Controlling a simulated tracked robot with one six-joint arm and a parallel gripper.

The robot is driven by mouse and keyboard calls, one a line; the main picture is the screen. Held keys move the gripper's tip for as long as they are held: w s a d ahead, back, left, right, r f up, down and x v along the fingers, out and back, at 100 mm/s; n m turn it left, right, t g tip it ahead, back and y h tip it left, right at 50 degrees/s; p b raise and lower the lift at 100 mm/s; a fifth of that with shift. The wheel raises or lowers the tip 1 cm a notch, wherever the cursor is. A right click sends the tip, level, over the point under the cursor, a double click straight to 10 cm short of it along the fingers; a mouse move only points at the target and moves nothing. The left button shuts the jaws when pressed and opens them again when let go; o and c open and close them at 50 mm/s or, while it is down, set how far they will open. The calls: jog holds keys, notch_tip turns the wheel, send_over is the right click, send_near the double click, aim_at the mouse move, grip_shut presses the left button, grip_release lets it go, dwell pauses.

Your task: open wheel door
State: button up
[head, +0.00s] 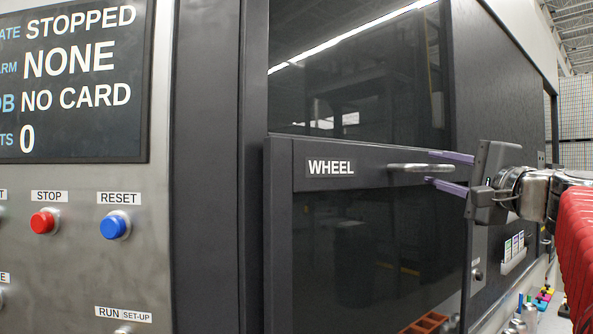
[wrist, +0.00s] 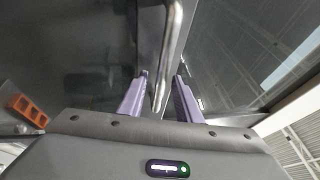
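The wheel door (head: 370,245) is a dark panel labelled WHEEL in the head view, and it looks shut. Its metal bar handle (head: 420,167) runs along the top rail. My gripper (head: 437,168) is at the handle's right end, with one purple finger above the bar and one below. In the wrist view the handle (wrist: 168,55) passes between the two fingers of my gripper (wrist: 160,85). The fingers are apart, with gaps showing on both sides of the bar. The wrist view also shows the dark door surface (wrist: 90,50).
A display (head: 75,80) reading STOPPED stands at the left, above a red STOP button (head: 43,221) and a blue RESET button (head: 114,226). Dark window glass (head: 355,75) is above the door. An orange crate (wrist: 27,108) lies at the left of the wrist view.

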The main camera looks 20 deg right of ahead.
jog(key=shift+w+r, duration=0.1)
jog(key=shift+w, duration=0.4)
jog(key=shift+c, duration=0.7)
grip_shut()
jog(key=shift+d, duration=0.1)
